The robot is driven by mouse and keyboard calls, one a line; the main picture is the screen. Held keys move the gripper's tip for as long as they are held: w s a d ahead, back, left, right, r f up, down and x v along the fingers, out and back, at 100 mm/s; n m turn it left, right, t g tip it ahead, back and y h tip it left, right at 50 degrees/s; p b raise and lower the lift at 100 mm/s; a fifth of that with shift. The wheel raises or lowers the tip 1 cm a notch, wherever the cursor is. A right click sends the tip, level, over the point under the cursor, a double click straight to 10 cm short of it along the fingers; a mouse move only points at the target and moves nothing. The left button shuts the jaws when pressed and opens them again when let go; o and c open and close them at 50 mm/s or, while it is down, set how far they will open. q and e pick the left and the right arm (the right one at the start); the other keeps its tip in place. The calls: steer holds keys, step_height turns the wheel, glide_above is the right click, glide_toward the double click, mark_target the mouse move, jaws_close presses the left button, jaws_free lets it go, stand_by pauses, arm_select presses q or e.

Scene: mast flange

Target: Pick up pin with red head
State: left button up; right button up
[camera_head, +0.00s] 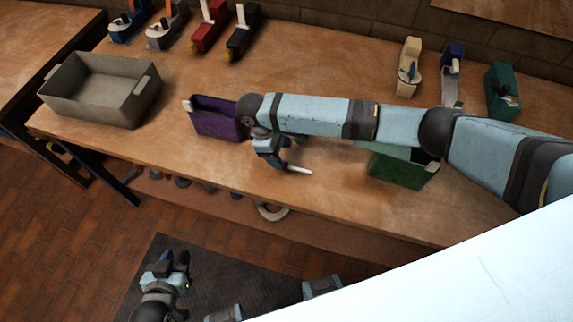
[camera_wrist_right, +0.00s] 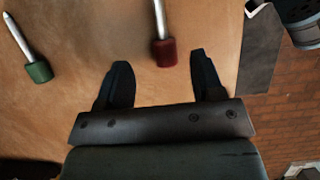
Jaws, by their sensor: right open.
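The pin with the red head (camera_wrist_right: 165,52) lies on the wooden table in the right wrist view. Its dark red head is just beyond and between my right fingertips, and its metal shank runs off the top edge. A second pin with a green head (camera_wrist_right: 38,72) lies to its left. My right gripper (camera_wrist_right: 160,65) is open and empty. In the head view my right gripper (camera_head: 280,160) is low over the table, beside a pale pin shank (camera_head: 299,170); its head colour is hidden there. My left gripper (camera_head: 178,258) is below the table's front edge, over a dark mat.
A purple bin (camera_head: 215,118) stands just left of my right gripper. A green bin (camera_head: 398,172) stands to the right, partly under my right arm. A grey crate (camera_head: 100,92) is at the table's left end. Several tools line the back.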

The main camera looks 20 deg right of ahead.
mark_target(286, 164)
steer(key=x, duration=0.5)
steer(key=shift+s+a+f+p, duration=0.1)
steer(key=shift+s+a+p, duration=0.05)
steer(key=shift+p, duration=0.15)
steer(key=c, duration=1)
step_height(286, 164, up, 20)
steer(key=shift+r+p, duration=0.1)
steer(key=shift+p, duration=0.45)
